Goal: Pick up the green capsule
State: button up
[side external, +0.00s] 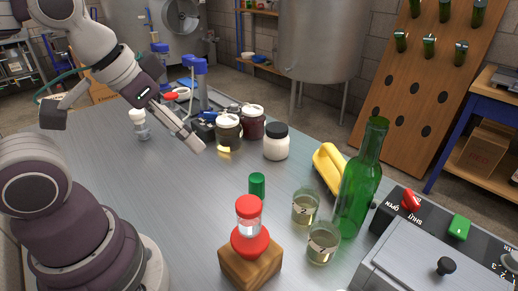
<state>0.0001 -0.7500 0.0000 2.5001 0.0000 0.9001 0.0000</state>
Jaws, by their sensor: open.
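The green capsule (257,185) is a small upright green cylinder on the grey table. It stands just behind a red and clear piece, which hides its lower part. My gripper (197,147) is above the table, to the left of and farther back than the capsule, clear of it. It is open, and I see nothing held in it. Its fingers point down and to the right, seen from the side.
A wooden block (250,265) bears the red and clear piece (249,218). Two glasses (305,205) (322,243), a tall green bottle (362,185) and a yellow object (328,168) stand right. Jars (276,146) (228,132) stand behind. The table left of the capsule is clear.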

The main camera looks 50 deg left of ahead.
jog(key=n+g, duration=0.6)
jog(key=n, duration=1)
send_over(257, 178)
jog(key=f, duration=1)
jog(key=shift+w+f, duration=0.35)
jog(key=shift+w, duration=0.05)
jog(key=f, duration=0.9)
jog(key=shift+s+a+f, duration=0.1)
jog(key=shift+s+f, duration=0.3)
jog(key=shift+c, duration=0.2)
jog(key=c, duration=0.7)
